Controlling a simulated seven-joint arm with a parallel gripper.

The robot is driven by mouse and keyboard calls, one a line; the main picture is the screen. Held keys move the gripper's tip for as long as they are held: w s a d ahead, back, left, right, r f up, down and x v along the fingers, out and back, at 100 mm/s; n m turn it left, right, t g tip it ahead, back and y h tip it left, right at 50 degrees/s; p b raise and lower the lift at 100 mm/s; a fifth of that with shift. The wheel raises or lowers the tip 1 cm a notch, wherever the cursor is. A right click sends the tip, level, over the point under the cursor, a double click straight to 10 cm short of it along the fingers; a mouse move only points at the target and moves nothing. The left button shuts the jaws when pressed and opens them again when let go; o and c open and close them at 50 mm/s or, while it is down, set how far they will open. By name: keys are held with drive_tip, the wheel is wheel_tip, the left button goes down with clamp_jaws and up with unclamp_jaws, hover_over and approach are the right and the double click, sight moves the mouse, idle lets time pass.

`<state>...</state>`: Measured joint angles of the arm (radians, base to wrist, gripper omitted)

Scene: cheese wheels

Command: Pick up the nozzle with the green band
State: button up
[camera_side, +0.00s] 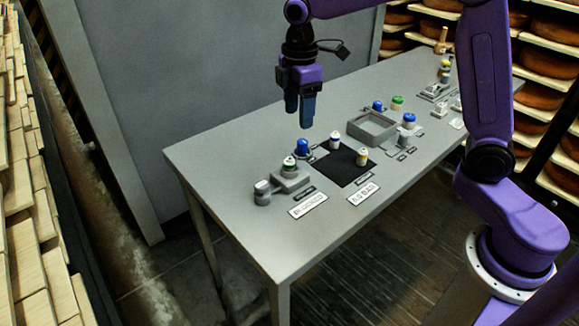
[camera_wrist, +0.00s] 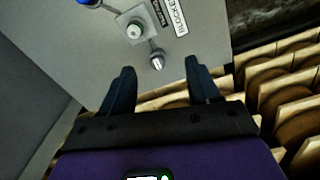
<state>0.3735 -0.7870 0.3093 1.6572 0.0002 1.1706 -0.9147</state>
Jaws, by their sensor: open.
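A small white-topped nozzle with what looks like a green band (camera_side: 289,162) stands upright on a grey block (camera_side: 291,181) near the table's left end. In the wrist view the pale, greenish-ringed nozzle (camera_wrist: 134,31) shows at the top, on its square block, beyond my fingertips. My gripper (camera_side: 300,112) hangs above the table with its fingers pointing down, higher than the nozzle and apart from it. In the wrist view my gripper (camera_wrist: 160,66) has its two fingers spread with nothing between them.
A grey-white cylinder (camera_side: 262,191) stands left of the block. A blue-topped piece (camera_side: 302,147) is close behind it. A grey tray (camera_side: 353,130) and a green-topped piece (camera_side: 397,101) lie further right.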

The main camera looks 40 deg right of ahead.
hover_over(289, 158)
drive_tip(key=f, duration=1.1)
drive_tip(key=shift+s+d+f, duration=0.15)
drive_tip(key=shift+s+f, duration=0.05)
drive_tip(key=shift+s, duration=0.15)
drive_tip(key=shift+w+f, duration=0.15)
drive_tip(key=shift+f, duration=1.45)
drive_tip(key=shift+w+f, duration=0.1)
drive_tip(key=shift+f, duration=1.45)
clamp_jaws()
